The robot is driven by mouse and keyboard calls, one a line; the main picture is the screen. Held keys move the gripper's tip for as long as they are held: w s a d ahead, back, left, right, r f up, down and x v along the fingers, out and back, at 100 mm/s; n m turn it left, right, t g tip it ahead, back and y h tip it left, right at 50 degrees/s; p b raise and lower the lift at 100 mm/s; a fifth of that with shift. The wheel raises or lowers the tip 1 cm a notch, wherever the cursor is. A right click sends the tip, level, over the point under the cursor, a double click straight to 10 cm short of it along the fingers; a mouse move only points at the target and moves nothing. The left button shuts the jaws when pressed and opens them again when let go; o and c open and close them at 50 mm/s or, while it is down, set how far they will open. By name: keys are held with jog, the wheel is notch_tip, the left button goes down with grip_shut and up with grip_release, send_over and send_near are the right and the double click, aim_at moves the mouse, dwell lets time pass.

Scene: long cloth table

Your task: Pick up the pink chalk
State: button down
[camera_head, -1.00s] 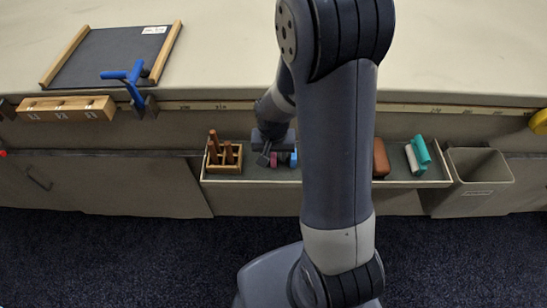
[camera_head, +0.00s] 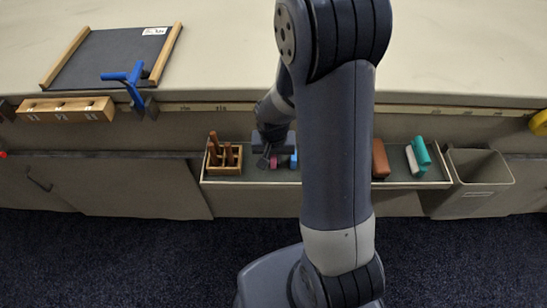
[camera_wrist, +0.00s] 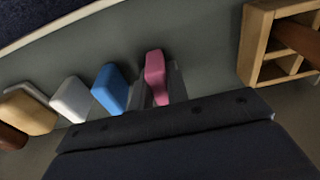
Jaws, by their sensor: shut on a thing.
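The pink chalk (camera_wrist: 155,76) stands between the two fingers of my gripper (camera_wrist: 158,88) in the wrist view. The fingers are closed on its sides, and its top end sticks out past them. In the head view a small pink patch of the chalk (camera_head: 273,162) shows beside my gripper (camera_head: 267,161), low in the long tray (camera_head: 330,182). My arm hides part of the tray there. I cannot tell whether the chalk still touches the tray floor.
A blue chalk (camera_wrist: 110,89) stands close beside, then a white one (camera_wrist: 70,99) and a tan one (camera_wrist: 28,111). A wooden holder (camera_head: 224,168) with pegs is left of my gripper. A brown block (camera_head: 380,158) and a teal-handled item (camera_head: 421,151) lie farther right.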

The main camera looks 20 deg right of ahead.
notch_tip(320, 180, up, 10)
jog(key=shift+r+p, duration=0.1)
jog(key=shift+p, duration=0.75)
jog(key=c, duration=2)
grip_release()
grip_shut()
